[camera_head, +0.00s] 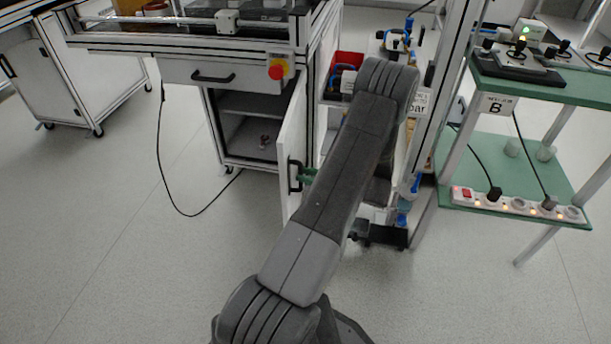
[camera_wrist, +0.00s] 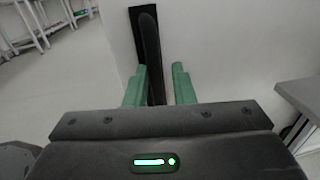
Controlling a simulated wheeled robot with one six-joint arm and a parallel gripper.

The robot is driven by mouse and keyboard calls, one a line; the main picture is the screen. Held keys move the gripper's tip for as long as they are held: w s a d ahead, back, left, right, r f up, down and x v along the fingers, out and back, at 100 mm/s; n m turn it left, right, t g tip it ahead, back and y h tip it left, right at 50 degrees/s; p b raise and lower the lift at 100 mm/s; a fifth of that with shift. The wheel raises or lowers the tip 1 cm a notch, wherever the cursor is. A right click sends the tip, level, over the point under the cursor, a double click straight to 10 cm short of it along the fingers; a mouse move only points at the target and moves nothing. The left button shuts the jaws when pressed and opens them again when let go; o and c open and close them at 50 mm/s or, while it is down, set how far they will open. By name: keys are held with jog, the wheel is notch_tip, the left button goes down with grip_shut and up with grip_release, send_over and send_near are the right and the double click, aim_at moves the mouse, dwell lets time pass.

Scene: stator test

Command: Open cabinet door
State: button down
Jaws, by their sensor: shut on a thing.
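The cabinet (camera_head: 217,125) stands under the workbench, and its inside with a shelf shows. Its white door (camera_head: 291,140) stands open, swung out to the right side of the opening. The black door handle (camera_head: 292,176) is on the door's face; it also shows upright in the wrist view (camera_wrist: 149,45). My gripper (camera_head: 306,174) has green fingers and is at the handle. In the wrist view my gripper (camera_wrist: 158,80) has one finger on each side of the handle, shut on it. My arm hides part of the area right of the door.
A drawer (camera_head: 215,75) with a black handle and a red emergency button (camera_head: 278,70) are above the cabinet. A black cable (camera_head: 172,190) lies on the floor at left. A green table (camera_head: 540,85) stands at right. The floor in front of the cabinet is clear.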

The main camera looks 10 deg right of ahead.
jog(key=shift+w+d+r+t, duration=0.2)
jog(key=shift+w+d+t, duration=0.15)
jog(key=shift+w, duration=0.2)
jog(key=c, duration=1.6)
grip_release()
jog(key=shift+c, duration=0.2)
jog(key=shift+o, duration=1)
jog(key=shift+w, duration=0.15)
jog(key=shift+f, duration=0.1)
jog(key=p+v, duration=0.2)
jog(key=v, duration=1.1)
jog(key=shift+s+d, duration=0.3)
